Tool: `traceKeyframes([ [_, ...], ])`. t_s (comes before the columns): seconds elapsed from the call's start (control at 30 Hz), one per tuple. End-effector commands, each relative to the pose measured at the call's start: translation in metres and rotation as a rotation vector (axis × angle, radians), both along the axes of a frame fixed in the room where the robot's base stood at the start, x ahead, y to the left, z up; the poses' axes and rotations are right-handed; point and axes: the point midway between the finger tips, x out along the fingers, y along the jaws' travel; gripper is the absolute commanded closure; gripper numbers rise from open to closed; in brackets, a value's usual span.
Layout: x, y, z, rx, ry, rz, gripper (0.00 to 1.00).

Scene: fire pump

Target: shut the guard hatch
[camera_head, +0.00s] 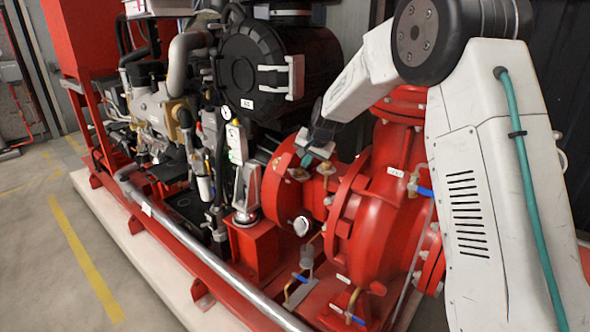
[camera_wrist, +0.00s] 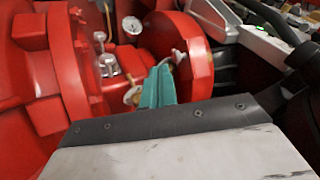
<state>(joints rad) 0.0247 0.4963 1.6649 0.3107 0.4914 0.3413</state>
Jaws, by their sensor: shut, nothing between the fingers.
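My gripper (camera_head: 319,153) has teal fingertips and hangs at the end of my white arm, over the red pump (camera_head: 385,220). The fingers are together and hold nothing; they also show in the wrist view (camera_wrist: 158,88), in front of a red round flange (camera_wrist: 190,50). No part is clearly recognisable as the guard hatch. A large black round cover (camera_head: 245,75) with a pale grey bracket-like handle (camera_head: 283,78) stands behind and left of my gripper in the head view. I cannot tell whether it is the hatch. My arm hides part of the area behind the pump.
Small brass valves sit close to my fingertips, one in the wrist view (camera_wrist: 132,95). A pressure gauge (camera_wrist: 131,25) is beyond them. A grey upright unit (camera_head: 237,145) stands left of the pump. A long metal pipe (camera_head: 195,245) runs along the front; open floor (camera_head: 50,270) lies left.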

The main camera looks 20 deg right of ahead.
Motion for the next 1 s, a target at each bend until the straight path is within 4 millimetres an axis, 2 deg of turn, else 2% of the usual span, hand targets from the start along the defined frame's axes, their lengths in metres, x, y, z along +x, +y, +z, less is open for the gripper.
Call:
traceKeyframes([
  [0.17,0.012,0.004,-0.024,0.000,0.004,0.001,1.00],
  [0.5,0.046,0.013,-0.087,0.000,0.005,0.001,1.00],
  [0.7,0.067,0.034,-0.080,-0.001,0.001,0.003,1.00],
  [1.0,0.074,0.041,-0.077,-0.001,0.002,0.002,1.00],
])
